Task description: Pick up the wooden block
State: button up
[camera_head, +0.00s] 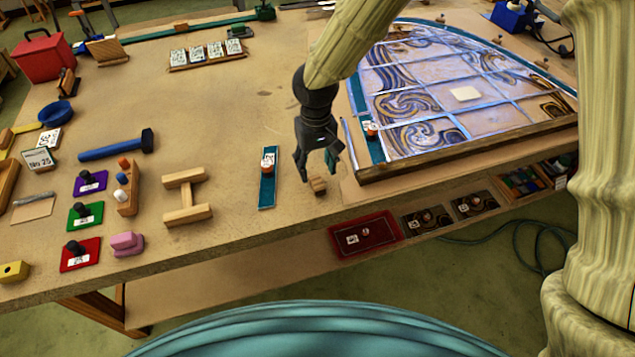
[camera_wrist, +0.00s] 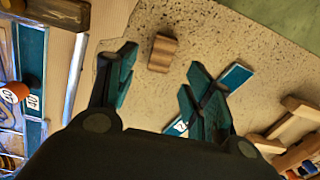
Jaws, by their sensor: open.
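The wooden block (camera_head: 318,186) is a small brown piece lying on the bench near its front edge, just left of the leaded panel's wooden frame. It also shows in the wrist view (camera_wrist: 162,53), with light and dark brown stripes. My gripper (camera_head: 320,165) is open and empty above and beside the block. In the wrist view the fingers (camera_wrist: 158,68) are spread wide, with the block lying beyond the tips and between their lines. I cannot tell the exact height of the fingertips above the bench.
The leaded panel (camera_head: 463,94) in its wooden frame lies right of the gripper. A teal strip (camera_head: 267,191) with an orange-topped piece lies close left. A wooden H-shaped stand (camera_head: 187,197) is farther left. A red tray (camera_head: 363,238) sits below the bench edge. The bench behind the block is mostly clear.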

aim_at(317, 182)
jog(key=shift+s+d+f+p, duration=0.1)
jog(key=shift+s+f+p, duration=0.2)
jog(key=shift+f+p, duration=0.15)
jog(key=shift+s+f+p, duration=0.1)
jog(key=shift+f+p, duration=0.45)
jog(key=shift+f, duration=1.55)
jog(key=c, duration=0.9)
